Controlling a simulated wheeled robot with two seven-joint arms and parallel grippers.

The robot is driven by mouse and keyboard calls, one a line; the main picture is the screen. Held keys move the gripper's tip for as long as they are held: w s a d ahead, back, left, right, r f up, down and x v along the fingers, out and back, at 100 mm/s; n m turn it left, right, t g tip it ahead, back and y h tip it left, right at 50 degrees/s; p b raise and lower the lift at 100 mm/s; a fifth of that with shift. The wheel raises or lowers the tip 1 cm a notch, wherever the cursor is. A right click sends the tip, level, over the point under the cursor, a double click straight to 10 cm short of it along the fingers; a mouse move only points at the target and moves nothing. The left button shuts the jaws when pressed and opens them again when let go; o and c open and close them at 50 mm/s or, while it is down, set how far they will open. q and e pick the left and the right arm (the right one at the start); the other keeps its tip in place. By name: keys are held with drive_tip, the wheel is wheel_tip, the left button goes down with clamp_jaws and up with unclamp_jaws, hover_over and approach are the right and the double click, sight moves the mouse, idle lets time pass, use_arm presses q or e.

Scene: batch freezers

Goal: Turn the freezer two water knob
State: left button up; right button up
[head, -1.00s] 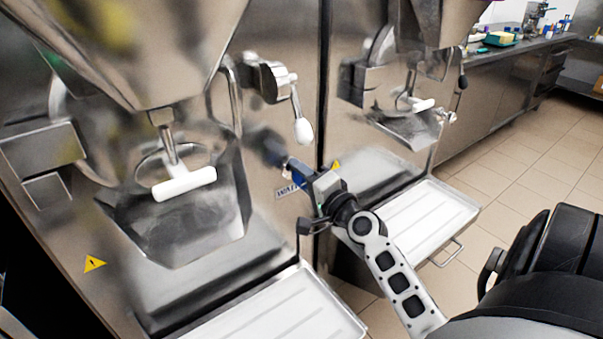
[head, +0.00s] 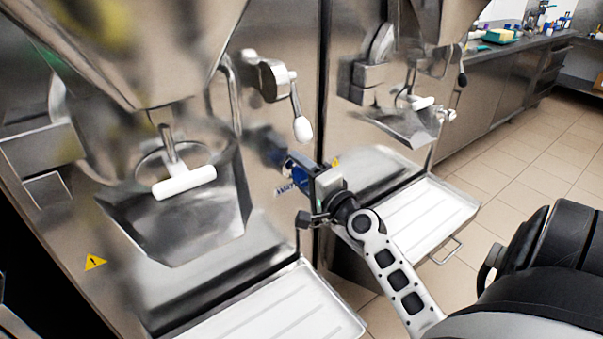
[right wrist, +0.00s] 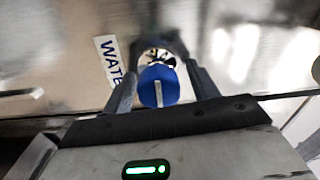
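The water knob (right wrist: 158,86) is blue with a white stripe and sits on a chrome stem in the right wrist view. A white label (right wrist: 108,62) with blue letters reading "WATE…" is beside it on the steel panel. My right gripper (right wrist: 162,80) is open, with one finger on each side of the knob; narrow gaps seem to show. In the head view the right gripper (head: 298,170) is against the front of the nearer freezer (head: 262,215), and the blue there is partly covered by it. My left gripper is not in view.
A lever with a white grip (head: 302,128) hangs just above the gripper. A spout with a white handle (head: 184,182) is to the left. A drip tray (head: 275,312) juts out below. The second freezer (head: 350,130) and its tray (head: 425,218) stand to the right; tiled floor is open beyond.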

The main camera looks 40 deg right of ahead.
drive_tip(key=shift+s+f, duration=0.1)
drive_tip(key=shift+s, duration=0.2)
use_arm(q)
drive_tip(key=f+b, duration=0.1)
drive_tip(key=b, duration=0.2)
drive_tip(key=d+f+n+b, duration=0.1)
drive_tip(key=b, duration=0.2)
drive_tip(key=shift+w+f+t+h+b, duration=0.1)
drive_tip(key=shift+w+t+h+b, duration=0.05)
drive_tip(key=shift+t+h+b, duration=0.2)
use_arm(e)
drive_tip(key=s+a, duration=0.1)
drive_tip(key=s, duration=1.4)
drive_tip(key=shift+s+a+f, duration=0.15)
drive_tip(key=shift+a+f, duration=0.1)
